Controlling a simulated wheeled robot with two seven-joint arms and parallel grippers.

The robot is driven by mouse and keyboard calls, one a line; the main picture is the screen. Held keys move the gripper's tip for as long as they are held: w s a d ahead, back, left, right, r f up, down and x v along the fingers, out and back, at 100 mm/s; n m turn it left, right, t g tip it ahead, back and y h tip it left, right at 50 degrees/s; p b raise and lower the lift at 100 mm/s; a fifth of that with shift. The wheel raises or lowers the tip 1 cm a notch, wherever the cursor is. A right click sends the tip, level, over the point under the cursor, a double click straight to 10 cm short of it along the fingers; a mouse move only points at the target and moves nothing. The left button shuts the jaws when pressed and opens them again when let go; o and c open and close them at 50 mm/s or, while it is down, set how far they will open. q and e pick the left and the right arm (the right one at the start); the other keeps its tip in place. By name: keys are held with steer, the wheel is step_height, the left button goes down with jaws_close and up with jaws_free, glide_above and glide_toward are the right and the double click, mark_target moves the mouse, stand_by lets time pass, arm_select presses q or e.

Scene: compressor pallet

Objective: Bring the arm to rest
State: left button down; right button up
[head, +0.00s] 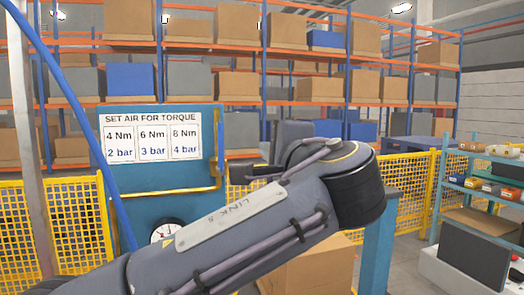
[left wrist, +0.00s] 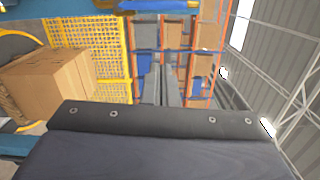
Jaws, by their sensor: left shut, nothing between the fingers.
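My left arm (head: 250,225), marked "LINK 5", rises from the lower left across the middle of the head view to a dark rounded joint. Behind that joint is the dark block of my left gripper (head: 288,143), partly hidden by the arm. It is shut and empty, held in the air in front of the blue panel and the racks. In the left wrist view a dark bolted plate (left wrist: 160,122) fills the lower part, and no held object shows. My right gripper is in neither view.
A blue panel (head: 205,115) bears a torque sign (head: 152,137) and a gauge (head: 165,232); a blue hose (head: 72,95) hangs left. Yellow mesh fencing (head: 80,225), a cardboard box (head: 315,268) and a parts shelf (head: 480,200) stand around. Tall racks (head: 260,50) fill the back.

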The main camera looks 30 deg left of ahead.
arm_select(q)
steer(key=shift+d, duration=0.2)
steer(key=shift+a, duration=0.1)
steer(key=s+a+f+g+h, duration=0.1)
steer(key=s+a+f+h, duration=0.15)
steer(key=f, duration=0.65)
steer(key=s+a+f+g+h, duration=0.15)
steer(key=f+h, duration=0.25)
steer(key=f, duration=0.5)
steer(key=s+a+f+g+h, duration=0.1)
steer(key=s+f+g+h, duration=0.15)
steer(key=f, duration=0.65)
steer(key=s+d+f+n+h, duration=0.4)
steer(key=s+d+f+n, duration=0.1)
steer(key=f, duration=0.3)
steer(key=s+d+f+n+h, duration=0.5)
steer(key=s+d+f, duration=0.1)
steer(key=s+f, duration=0.2)
steer(key=shift+f, duration=0.35)
